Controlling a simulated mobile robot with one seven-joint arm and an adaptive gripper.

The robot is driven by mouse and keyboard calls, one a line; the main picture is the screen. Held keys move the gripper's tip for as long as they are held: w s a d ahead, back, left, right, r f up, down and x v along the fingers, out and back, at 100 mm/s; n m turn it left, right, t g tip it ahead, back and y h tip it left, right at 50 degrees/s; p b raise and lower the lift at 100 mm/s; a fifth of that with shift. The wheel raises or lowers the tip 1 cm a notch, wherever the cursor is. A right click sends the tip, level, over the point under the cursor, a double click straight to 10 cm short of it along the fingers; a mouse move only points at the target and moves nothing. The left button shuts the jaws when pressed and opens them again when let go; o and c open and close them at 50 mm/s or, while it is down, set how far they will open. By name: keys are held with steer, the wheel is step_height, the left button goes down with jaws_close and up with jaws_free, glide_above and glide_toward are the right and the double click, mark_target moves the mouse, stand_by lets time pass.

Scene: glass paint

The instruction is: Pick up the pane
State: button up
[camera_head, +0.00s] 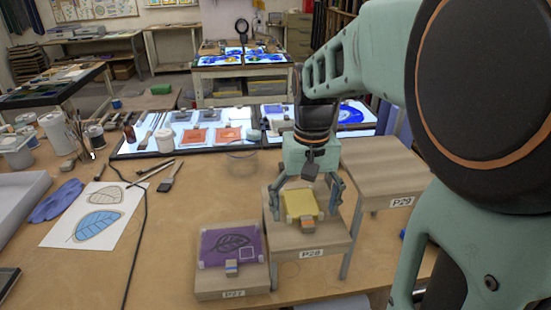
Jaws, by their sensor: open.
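A yellow pane (301,204) lies on the wooden stand labelled P28 (308,246), with a small orange and grey block (307,225) at its front edge. My gripper (306,205) is open over the yellow pane, one finger on its left and one on its right. Whether the fingers touch the pane cannot be told. A purple pane (231,245) with a dark leaf drawing lies on the lower stand labelled P27 (234,284), with a small block at its front. The higher stand labelled P29 (383,165) has a bare top.
A lit panel (190,136) with several coloured panes lies behind the stands, with a clear glass bowl (241,157) near it. Brushes, a leaf drawing (97,213), a purple glove (57,201) and a dark cable lie to the left.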

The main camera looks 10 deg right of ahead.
mark_target(305, 215)
steer(key=c, duration=1.2)
steer(key=shift+r, duration=0.1)
steer(key=shift+c, duration=0.2)
step_height(305, 215, up, 13)
steer(key=p, duration=0.2)
steer(key=shift+p, duration=0.3)
